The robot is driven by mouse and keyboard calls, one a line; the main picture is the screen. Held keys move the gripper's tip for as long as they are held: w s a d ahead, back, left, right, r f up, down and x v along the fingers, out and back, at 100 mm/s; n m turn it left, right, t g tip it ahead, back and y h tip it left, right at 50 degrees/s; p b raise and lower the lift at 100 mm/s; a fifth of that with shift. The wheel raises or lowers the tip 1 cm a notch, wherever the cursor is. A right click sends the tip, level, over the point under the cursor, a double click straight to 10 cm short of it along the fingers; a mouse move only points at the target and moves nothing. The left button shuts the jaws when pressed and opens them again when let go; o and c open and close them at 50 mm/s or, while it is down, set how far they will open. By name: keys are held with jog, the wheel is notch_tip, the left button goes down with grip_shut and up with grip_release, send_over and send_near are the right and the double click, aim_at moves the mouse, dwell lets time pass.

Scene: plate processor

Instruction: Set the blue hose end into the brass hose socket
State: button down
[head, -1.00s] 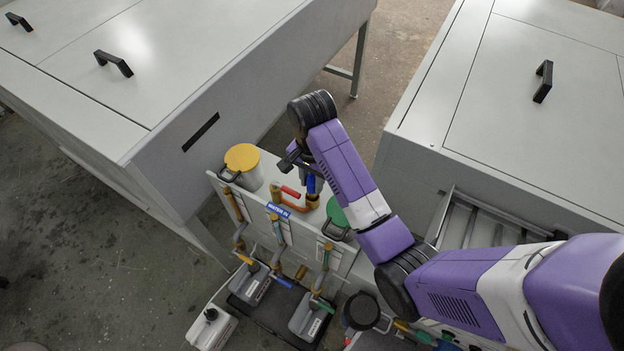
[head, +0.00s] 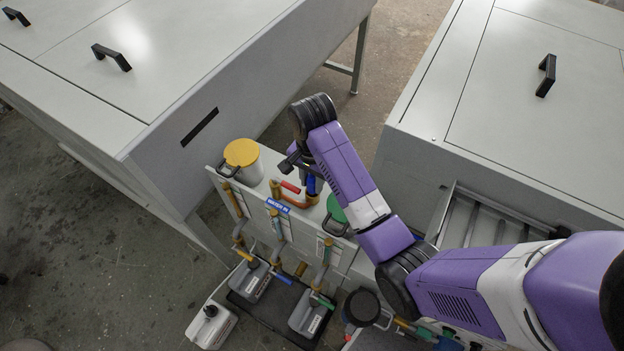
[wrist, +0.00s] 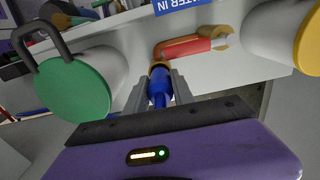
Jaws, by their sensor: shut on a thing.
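The blue hose end (wrist: 159,88) is between the two grey fingers of my gripper (wrist: 160,92) in the wrist view. My gripper is shut on it. The brass hose socket (wrist: 158,66) shows as a ring at the far tip of the blue hose end, at the end of a curved pipe with a red handle (wrist: 188,47). The tip and the ring overlap in this view; how deep the tip sits is hidden. In the head view the blue hose end (head: 311,184) is partly behind my arm, just above the brass pipe.
A green-lidded canister (wrist: 75,90) stands left of my gripper and a yellow-lidded one (wrist: 308,45) stands right in the wrist view. A blue "WATER IN" label (head: 278,206) is on the panel front. Large grey machines (head: 225,75) flank the panel.

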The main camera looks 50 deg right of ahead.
jog(key=shift+c, duration=1.8)
grip_release()
